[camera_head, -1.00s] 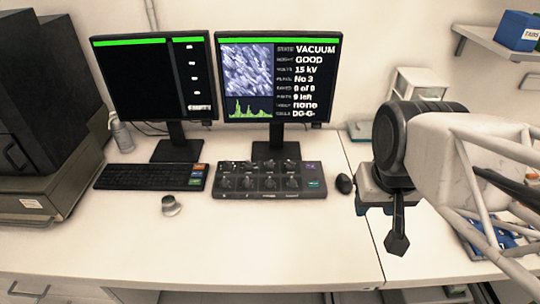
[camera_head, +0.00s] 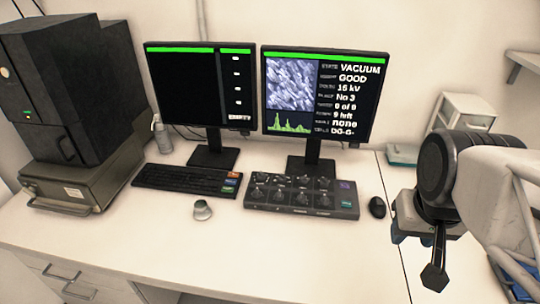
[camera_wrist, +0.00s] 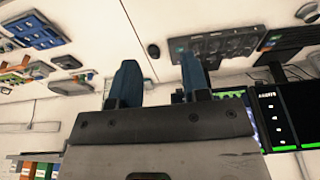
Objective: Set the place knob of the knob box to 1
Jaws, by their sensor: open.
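The knob box (camera_head: 300,196) is a dark flat panel with several round knobs in rows, lying on the white desk below the right monitor. Its labels are too small to read, so I cannot tell which knob is the place knob or its setting. My gripper (camera_head: 434,275) hangs over the desk to the right of the box, in front of the mouse and apart from both. In the wrist view, my gripper (camera_wrist: 160,82) shows two blue fingers spread apart with nothing between them. The knob box also shows there (camera_wrist: 218,44), beyond the fingers.
Two monitors (camera_head: 200,85) stand behind the box. A keyboard (camera_head: 187,180) lies to its left, a mouse (camera_head: 377,207) to its right, and a small metal piece (camera_head: 202,210) in front left. The microscope (camera_head: 75,90) stands at far left.

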